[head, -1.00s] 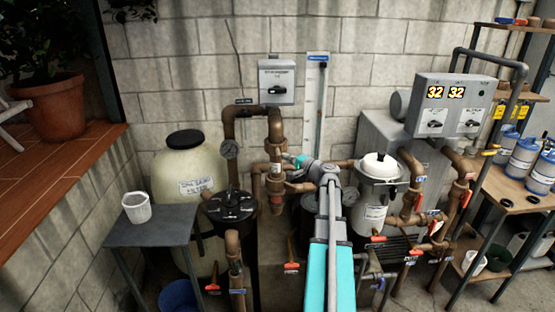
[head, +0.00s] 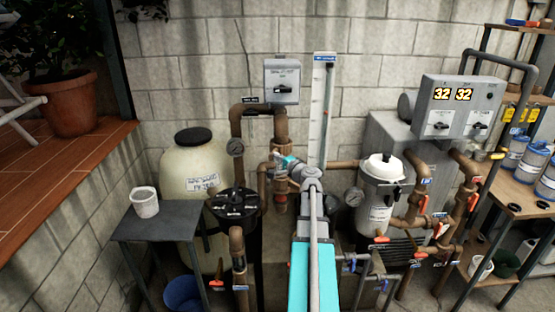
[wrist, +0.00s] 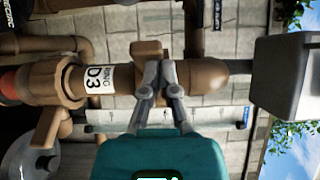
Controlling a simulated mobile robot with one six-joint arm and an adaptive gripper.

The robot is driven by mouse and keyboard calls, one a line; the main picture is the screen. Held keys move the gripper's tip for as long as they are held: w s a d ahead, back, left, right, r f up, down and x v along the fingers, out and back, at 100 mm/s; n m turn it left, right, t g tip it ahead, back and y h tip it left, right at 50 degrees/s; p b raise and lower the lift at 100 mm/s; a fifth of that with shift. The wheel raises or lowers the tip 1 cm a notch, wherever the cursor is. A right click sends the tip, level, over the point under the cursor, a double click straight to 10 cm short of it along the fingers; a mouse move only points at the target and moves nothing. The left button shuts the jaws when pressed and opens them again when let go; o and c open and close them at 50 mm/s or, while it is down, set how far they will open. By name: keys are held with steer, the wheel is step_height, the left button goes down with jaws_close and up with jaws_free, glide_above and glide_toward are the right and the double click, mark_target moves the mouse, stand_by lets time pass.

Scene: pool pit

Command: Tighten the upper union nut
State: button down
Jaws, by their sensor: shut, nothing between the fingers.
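The upper union nut is a brown collar on the brown vertical pipe, seen in the head view (head: 280,143) under the elbow. In the wrist view, where the pipe lies sideways, the upper union nut (wrist: 147,50) is partly hidden behind my gripper (wrist: 160,66). The gripper's fingers are together and empty, with the tips in front of the nut. I cannot tell whether they touch it. In the head view my gripper (head: 282,160) is just below the upper nut. A lower brown nut (wrist: 42,80) sits left of a white label (wrist: 100,80) marked D3.
A grey switch box (head: 282,80) is above the pipe, and a white gauge board (head: 323,105) stands to its right. A black-lidded strainer (head: 236,203) is lower left. A white-lidded canister (head: 380,195) is right. A grey table (head: 165,226) holds a white cup (head: 145,201).

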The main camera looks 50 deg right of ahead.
stand_by(0.6)
steer(key=shift+s, duration=0.1)
steer(key=v, duration=1.3)
steer(key=shift+a, duration=0.15)
stand_by(0.4)
